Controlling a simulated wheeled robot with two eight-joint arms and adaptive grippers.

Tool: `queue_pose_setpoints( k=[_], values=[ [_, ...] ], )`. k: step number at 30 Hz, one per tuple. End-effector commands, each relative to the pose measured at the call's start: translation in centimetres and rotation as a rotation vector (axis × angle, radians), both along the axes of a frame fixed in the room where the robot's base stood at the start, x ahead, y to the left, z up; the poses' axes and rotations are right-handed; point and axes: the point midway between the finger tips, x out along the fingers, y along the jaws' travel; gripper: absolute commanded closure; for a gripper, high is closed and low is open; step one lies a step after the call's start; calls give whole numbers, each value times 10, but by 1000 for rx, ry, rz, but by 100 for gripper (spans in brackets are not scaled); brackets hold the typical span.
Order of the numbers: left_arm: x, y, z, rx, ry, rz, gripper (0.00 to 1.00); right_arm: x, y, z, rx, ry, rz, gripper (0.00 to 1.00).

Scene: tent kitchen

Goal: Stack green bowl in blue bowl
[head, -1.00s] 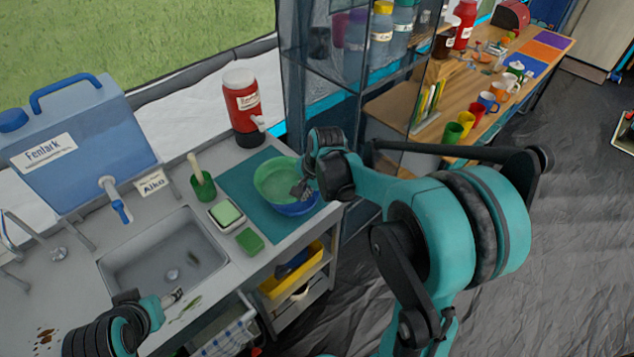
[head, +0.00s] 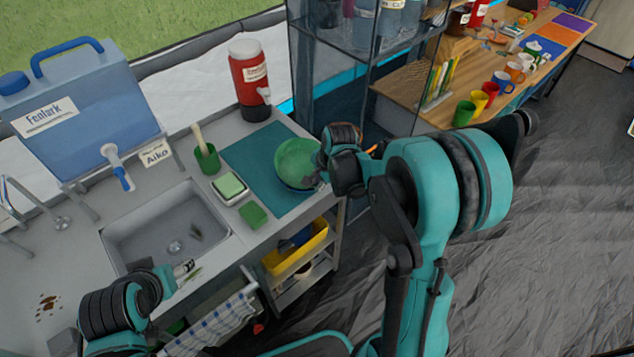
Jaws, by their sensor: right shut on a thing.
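The green bowl (head: 296,158) is at the right end of the counter, over the teal mat (head: 249,151). The blue bowl (head: 298,187) is mostly hidden under it, with only a thin blue edge showing low down. I cannot tell whether the green bowl rests in the blue one or is held just above it. My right gripper (head: 318,172) is shut on the green bowl at its right rim, its fingertips partly hidden. My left gripper (head: 186,269) is low over the counter front near the sink, far from the bowls; its jaw opening is unclear.
A sponge in a dish (head: 230,188), a green sponge (head: 254,215) and a green cup with a brush (head: 207,159) stand left of the bowls. A red dispenser (head: 248,80) stands behind. Glass shelving (head: 345,50) rises close beyond my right gripper.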

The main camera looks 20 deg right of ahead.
Motion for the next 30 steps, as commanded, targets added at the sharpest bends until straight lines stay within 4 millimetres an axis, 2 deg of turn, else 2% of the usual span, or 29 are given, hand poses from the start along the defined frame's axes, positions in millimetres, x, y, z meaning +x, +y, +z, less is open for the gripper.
queue_pose_setpoints(
  k=[1,3,4,20,23,30],
  values=[
    [0,0,-2,0,0,0,37,6,3,-4,4,-11,4,100],
    [0,0,-2,0,0,0,37,6,4,-4,4,-12,5,78],
    [0,0,-2,0,0,0,37,6,4,-4,4,-12,5,74],
    [0,0,1,0,0,0,37,3,1,4,1,-9,3,74],
    [0,0,7,0,0,0,37,-1,0,17,2,-9,2,74],
    [0,0,28,0,0,0,37,-19,-4,68,2,-9,1,74]
  ],
)
